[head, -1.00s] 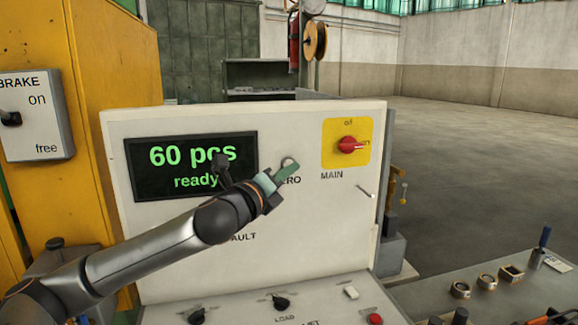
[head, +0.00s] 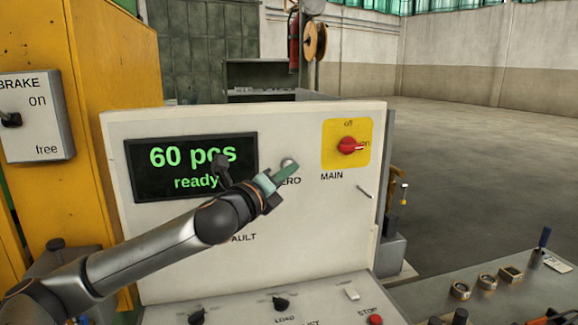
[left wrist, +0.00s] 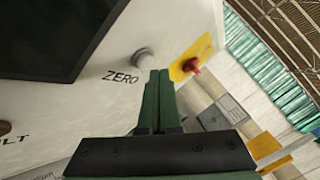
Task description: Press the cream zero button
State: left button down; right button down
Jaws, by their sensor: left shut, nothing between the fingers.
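The cream zero button (head: 289,164) is a small round knob on the upright cream panel (head: 300,235), with the word ZERO below it, partly covered by my gripper in the head view. In the left wrist view the button (left wrist: 143,56) shows just above and left of my fingertips. My left gripper (head: 279,172) is shut with nothing in it, its green fingers pointing up and right at the button. The fingertips (left wrist: 158,76) look very close to it; I cannot tell whether they touch. My right gripper is not in view.
A display (head: 190,166) reading "60 pcs ready" is left of the button. A red main switch (head: 350,145) on a yellow plate is to the right. A thin lever (head: 364,192) sits lower right. A sloped desk with knobs (head: 282,303) and a red stop button (head: 375,320) lies below.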

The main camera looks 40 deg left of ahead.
pick_arm(q)
jog(key=shift+w+a, duration=0.2)
jog(key=shift+a, duration=0.05)
jog(key=shift+w+a+p, duration=0.25)
jog(key=shift+a+p, duration=0.05)
jog(key=shift+p, duration=0.05)
dwell(0.6)
dwell(0.4)
jog(key=shift+s+d, duration=0.55)
jog(key=shift+d, duration=0.05)
jog(key=shift+d, duration=0.1)
jog(key=s+d, duration=0.1)
jog(key=d, duration=0.1)
jog(key=s+d, duration=0.1)
jog(key=s, duration=0.1)
jog(key=shift+s+d, duration=0.15)
jog(key=shift+d, duration=0.2)
dwell(0.7)
